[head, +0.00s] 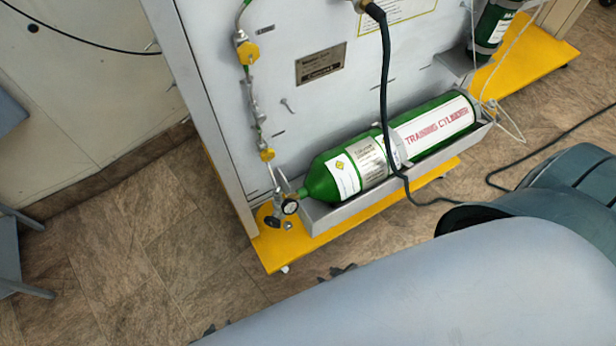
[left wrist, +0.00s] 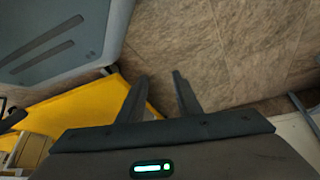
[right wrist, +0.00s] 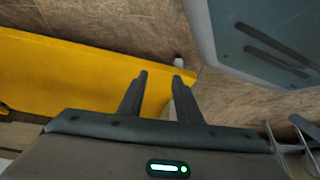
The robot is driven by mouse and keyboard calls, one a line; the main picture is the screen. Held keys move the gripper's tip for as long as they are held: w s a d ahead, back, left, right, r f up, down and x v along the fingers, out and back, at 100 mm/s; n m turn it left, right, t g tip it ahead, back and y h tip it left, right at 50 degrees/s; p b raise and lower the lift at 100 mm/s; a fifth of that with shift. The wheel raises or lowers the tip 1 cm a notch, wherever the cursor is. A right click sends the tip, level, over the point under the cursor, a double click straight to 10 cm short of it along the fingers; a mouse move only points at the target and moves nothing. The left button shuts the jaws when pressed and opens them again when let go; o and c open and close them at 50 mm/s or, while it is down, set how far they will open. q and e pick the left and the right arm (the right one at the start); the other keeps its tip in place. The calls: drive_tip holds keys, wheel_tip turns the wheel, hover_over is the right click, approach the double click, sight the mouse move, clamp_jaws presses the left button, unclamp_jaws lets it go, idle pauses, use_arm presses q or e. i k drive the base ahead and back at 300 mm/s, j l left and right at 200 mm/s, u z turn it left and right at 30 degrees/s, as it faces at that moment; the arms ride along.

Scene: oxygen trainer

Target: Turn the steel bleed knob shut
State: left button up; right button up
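A small round steel knob (head: 288,225) shows low on the oxygen trainer in the head view, beside the gauge (head: 290,207) and a dark knob (head: 272,221); I take it for the bleed knob, but it is too small to tell its setting. My left gripper (left wrist: 162,75) is open and empty in the left wrist view, over the floor. My right gripper (right wrist: 161,74) is open and empty in the right wrist view, near the end of the yellow base. In the head view the grippers are mostly hidden behind my own grey arm. Neither wrist view shows the knob.
A green training cylinder (head: 318,184) lies in a grey tray (head: 352,212) on the trainer's yellow base (head: 272,255). A dark hose (head: 385,85) hangs in front of it and runs along the floor. A blue-grey chair (head: 10,262) stands at left. Floor between is clear.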

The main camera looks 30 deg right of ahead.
sight(287, 226)
drive_tip(key=k+l, duration=0.15)
drive_tip(key=l, duration=0.2)
drive_tip(key=k+l, duration=0.15)
drive_tip(key=l, duration=0.25)
drive_tip(key=k+l+u, duration=0.1)
drive_tip(key=l, duration=0.25)
drive_tip(key=k+l, duration=0.2)
drive_tip(key=l, duration=0.15)
drive_tip(key=k+l, duration=0.15)
drive_tip(key=l, duration=0.25)
drive_tip(key=i+u, duration=0.05)
